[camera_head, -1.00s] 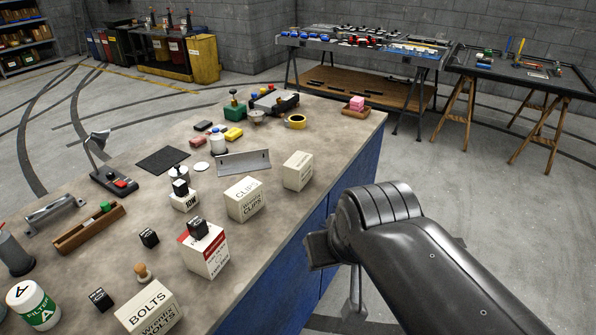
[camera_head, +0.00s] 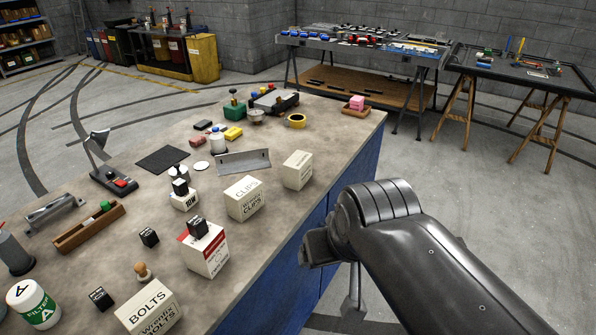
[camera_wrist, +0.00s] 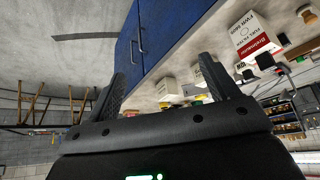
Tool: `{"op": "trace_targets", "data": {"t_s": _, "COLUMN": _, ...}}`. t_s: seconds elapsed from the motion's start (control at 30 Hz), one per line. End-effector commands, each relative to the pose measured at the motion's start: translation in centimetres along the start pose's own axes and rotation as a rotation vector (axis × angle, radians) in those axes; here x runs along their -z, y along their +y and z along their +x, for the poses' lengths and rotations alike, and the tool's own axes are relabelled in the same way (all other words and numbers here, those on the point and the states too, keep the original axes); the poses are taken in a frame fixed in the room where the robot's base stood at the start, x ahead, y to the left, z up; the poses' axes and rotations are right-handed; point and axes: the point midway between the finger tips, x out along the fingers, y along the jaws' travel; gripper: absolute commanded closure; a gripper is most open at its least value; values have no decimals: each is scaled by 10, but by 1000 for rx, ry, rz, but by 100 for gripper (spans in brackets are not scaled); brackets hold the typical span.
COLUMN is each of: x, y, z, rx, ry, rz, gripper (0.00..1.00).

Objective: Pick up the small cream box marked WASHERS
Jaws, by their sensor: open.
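No label reading WASHERS is legible. A cream box (camera_head: 298,170) with lettering too small to read stands near the bench's right edge, just beyond the cream CLIPS box (camera_head: 245,199). A larger cream BOLTS box (camera_head: 150,308) stands at the near edge.
A red-and-white box (camera_head: 205,250) bears a small black block. The blue cabinet side (camera_head: 340,185) drops below the bench edge. Open floor (camera_head: 440,190) lies to the right.

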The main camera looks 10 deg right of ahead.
Motion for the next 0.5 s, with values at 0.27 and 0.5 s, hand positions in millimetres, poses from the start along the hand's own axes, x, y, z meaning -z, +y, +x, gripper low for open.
{"op": "trace_targets", "data": {"t_s": 0.27, "x": 60, "y": 5, "z": 2, "rx": -32, "ry": -31, "rz": 82, "gripper": 20}}
{"op": "trace_targets", "data": {"t_s": 0.5, "x": 138, "y": 12, "z": 20, "rx": -79, "ry": -61, "rz": 195, "gripper": 20}}
